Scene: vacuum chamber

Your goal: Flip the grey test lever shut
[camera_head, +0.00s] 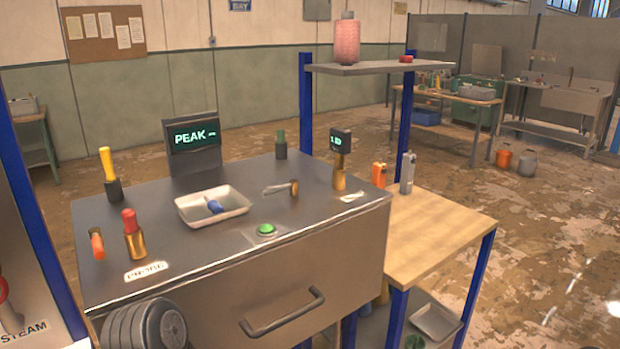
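A lever with a grey handle (277,188) sits on the grey metal bench top, right of the white tray. Its handle lies roughly level and points left from a small brass pivot (294,188). Whether this position is open or shut I cannot tell. Behind it to the right is a brass post with a small dark gauge (341,142) with green digits. Neither of my grippers is in view.
The white tray (187,214) holds a blue item. A green button (265,230) is at the front. A red-topped brass fitting (134,236), an orange-handled lever (97,245) and a yellow handle (107,164) stand left. A wooden side table (435,235) adjoins right.

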